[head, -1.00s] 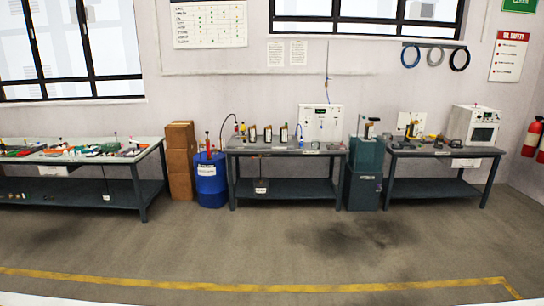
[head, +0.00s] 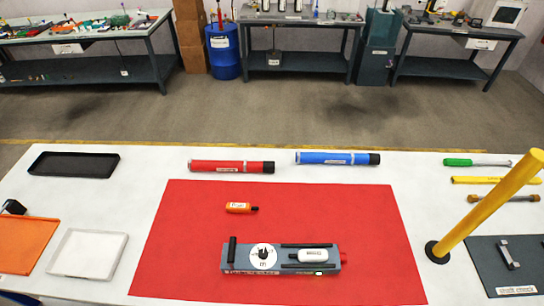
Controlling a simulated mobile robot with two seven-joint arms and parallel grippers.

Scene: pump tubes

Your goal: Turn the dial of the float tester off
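The float tester (head: 275,268) is a grey box lying near the front of a red mat (head: 190,220) on the white table. Its dial is a white disc (head: 263,249) with a black knob (head: 263,254) at the centre; the marks are too small to read. A white labelled float (head: 313,255) lies between two black rails to the right of the dial. A black handle (head: 232,250) is at the left end, a red part (head: 343,257) at the right end. A small lit patch (head: 320,272) shows on the front edge. Neither gripper is in view.
An orange labelled piece (head: 240,208) lies behind the tester. Red (head: 231,166) and blue (head: 337,158) tubes lie beyond the mat. A yellow post (head: 490,205) stands at right. Black (head: 74,164), white (head: 88,254) and orange (head: 24,244) trays are at left.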

